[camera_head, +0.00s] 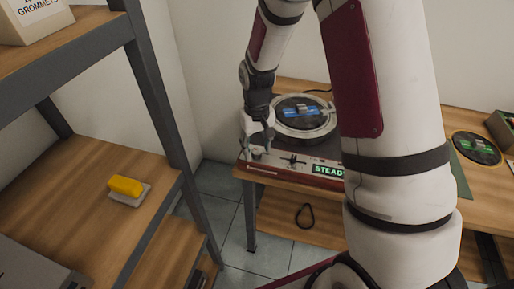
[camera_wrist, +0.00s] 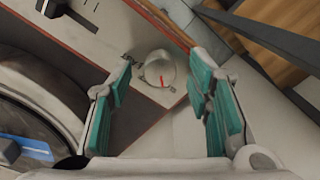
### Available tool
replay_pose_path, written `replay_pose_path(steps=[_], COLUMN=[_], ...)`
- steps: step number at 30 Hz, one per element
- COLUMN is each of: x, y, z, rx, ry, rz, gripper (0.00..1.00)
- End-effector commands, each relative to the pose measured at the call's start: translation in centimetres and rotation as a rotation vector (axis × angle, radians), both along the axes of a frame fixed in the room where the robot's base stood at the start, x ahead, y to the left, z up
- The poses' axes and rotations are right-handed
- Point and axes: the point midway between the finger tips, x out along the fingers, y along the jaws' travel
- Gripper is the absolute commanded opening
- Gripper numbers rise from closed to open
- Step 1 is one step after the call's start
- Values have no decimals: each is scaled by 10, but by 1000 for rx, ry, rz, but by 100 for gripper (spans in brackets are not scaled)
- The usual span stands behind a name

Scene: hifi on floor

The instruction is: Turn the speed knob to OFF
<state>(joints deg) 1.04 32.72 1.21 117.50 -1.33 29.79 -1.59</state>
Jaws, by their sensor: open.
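The record player (camera_head: 305,168) stands on a wooden table, with a platter (camera_head: 303,118) on top and a green display reading "STEAD" before my arm cuts it off. In the wrist view the speed knob (camera_wrist: 160,68) is a round pale knob with a red pointer mark, near the front corner of the deck. My gripper (camera_head: 260,148) is at the left front corner of the player. In the wrist view its teal-padded fingers (camera_wrist: 162,100) are apart, with the knob seen between and beyond them. I cannot tell whether they touch it.
A slider (camera_head: 293,160) sits on the player's front strip. A shelf unit (camera_head: 150,75) stands close on the left, holding a yellow-topped block (camera_head: 126,186). Another record (camera_head: 476,148) lies on the table at right. A black loop (camera_head: 305,215) is on the lower shelf.

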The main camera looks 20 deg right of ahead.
Motion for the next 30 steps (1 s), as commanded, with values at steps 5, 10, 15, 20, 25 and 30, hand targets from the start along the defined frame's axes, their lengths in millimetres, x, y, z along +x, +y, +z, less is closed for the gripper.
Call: replay_pose_path(steps=[5, 10, 15, 20, 25, 30], x=[0, 0, 0, 0, 0, 0], y=[0, 0, 0, 0, 0, 0], z=[-7, -7, -7, -7, -7, -7], rx=[0, 0, 0, 0, 0, 0], ry=[0, -1, 0, 0, 0, 0], rz=[0, 0, 0, 0, -7, -52], gripper=[46, 46, 21, 0, 0, 0])
